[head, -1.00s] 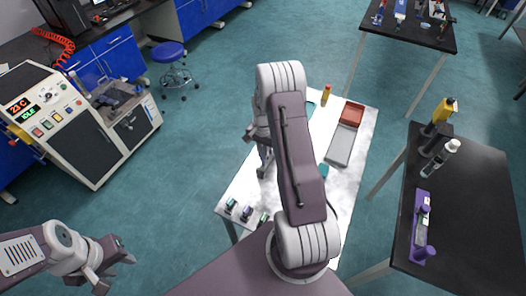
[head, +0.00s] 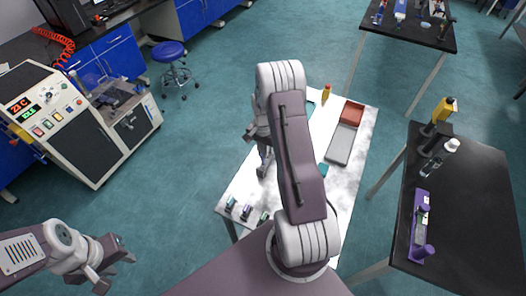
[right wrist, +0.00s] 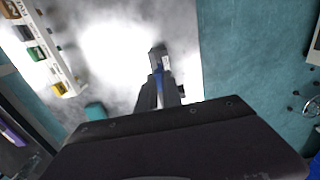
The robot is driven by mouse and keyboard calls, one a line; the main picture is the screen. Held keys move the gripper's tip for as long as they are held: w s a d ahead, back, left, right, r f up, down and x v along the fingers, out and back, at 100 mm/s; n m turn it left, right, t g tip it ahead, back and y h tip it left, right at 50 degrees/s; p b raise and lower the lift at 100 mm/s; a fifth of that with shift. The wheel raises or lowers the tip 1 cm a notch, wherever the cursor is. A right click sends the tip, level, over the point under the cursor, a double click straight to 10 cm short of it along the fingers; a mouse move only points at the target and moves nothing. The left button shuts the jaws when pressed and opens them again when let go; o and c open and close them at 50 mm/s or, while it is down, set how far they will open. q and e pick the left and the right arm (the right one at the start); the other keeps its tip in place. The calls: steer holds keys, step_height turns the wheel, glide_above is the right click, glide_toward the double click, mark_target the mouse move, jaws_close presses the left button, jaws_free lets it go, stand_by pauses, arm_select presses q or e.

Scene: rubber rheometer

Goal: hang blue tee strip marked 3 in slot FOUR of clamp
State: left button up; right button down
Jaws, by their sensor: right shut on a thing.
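In the right wrist view, my right gripper (right wrist: 168,88) is shut on a narrow strip with a blue part (right wrist: 159,74) and a dark grey end, held over the white table. Its mark cannot be read. In the head view my right gripper (head: 264,158) is partly hidden by my arm, and the strip cannot be made out. I cannot tell whether this is the clamp. My left gripper (head: 112,268) is open and empty over the floor.
The white table (head: 355,172) carries a red tray (head: 352,113), a grey tray (head: 340,146), a yellow bottle (head: 326,92) and small pieces (head: 246,211) near its front edge. A dark table (head: 480,215) at right holds a purple fixture (head: 419,232) and bottles.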

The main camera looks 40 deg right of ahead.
mark_target(263, 160)
steer(key=shift+f, duration=0.1)
steer(key=shift+f+b, duration=2.05)
steer(key=shift+f, duration=0.8)
steer(key=c, duration=1.4)
jaws_free()
steer(key=shift+c, duration=0.2)
step_height(263, 160, up, 6)
steer(key=p, duration=0.5)
steer(key=shift+r, duration=0.15)
